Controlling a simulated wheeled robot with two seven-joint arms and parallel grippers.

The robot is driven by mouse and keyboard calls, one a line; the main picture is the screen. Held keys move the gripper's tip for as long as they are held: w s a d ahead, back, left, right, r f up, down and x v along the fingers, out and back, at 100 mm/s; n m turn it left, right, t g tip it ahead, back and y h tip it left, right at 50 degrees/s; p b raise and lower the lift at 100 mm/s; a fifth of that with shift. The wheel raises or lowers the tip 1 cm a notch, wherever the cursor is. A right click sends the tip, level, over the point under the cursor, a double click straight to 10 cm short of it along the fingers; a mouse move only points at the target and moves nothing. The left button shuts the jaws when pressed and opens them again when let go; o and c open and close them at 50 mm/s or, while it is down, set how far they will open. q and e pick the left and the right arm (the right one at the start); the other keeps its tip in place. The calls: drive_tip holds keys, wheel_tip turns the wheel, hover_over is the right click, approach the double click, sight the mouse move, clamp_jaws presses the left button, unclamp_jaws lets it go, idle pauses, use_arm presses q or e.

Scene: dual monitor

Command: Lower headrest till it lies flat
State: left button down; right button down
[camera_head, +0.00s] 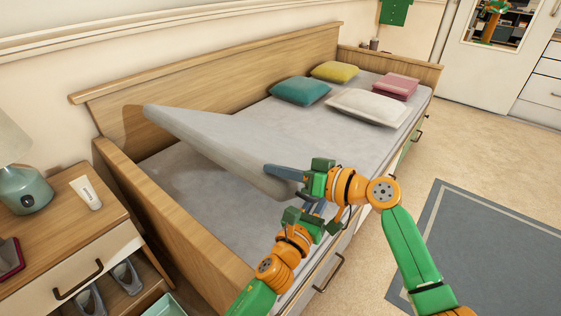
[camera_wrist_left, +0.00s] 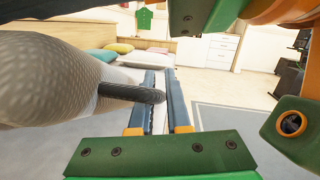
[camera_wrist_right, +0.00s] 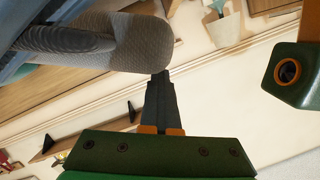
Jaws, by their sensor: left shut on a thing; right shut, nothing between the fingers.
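The grey padded headrest (camera_head: 215,145) is tilted up at the near end of the bed, with a gap beneath its left side. My right gripper (camera_head: 285,172) is shut and empty, its fingers at the headrest's lower right corner. In the right wrist view its fingertips (camera_wrist_right: 160,82) lie close against the headrest's rounded edge (camera_wrist_right: 135,42); contact is unclear. My left gripper (camera_head: 315,207) is below the right one, beside the bed's edge. In the left wrist view its fingers (camera_wrist_left: 162,95) are at a dark handle (camera_wrist_left: 130,92) beside the headrest (camera_wrist_left: 45,80), shut on it; the grip is partly hidden.
A nightstand (camera_head: 75,245) stands at the left. Open floor and a grey rug (camera_head: 490,250) are at the right.

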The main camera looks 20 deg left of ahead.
use_arm(q)
drive_tip(key=shift+d+r, duration=0.3)
drive_tip(key=shift+r, duration=0.25)
use_arm(e)
drive_tip(key=shift+s+f, duration=0.25)
drive_tip(key=shift+f, duration=0.25)
use_arm(q)
drive_tip(key=c, duration=0.9)
unclamp_jaws()
use_arm(e)
drive_tip(key=shift+w, duration=0.1)
use_arm(q)
drive_tip(key=shift+a, duration=0.1)
use_arm(e)
drive_tip(key=shift+w+d, duration=0.1)
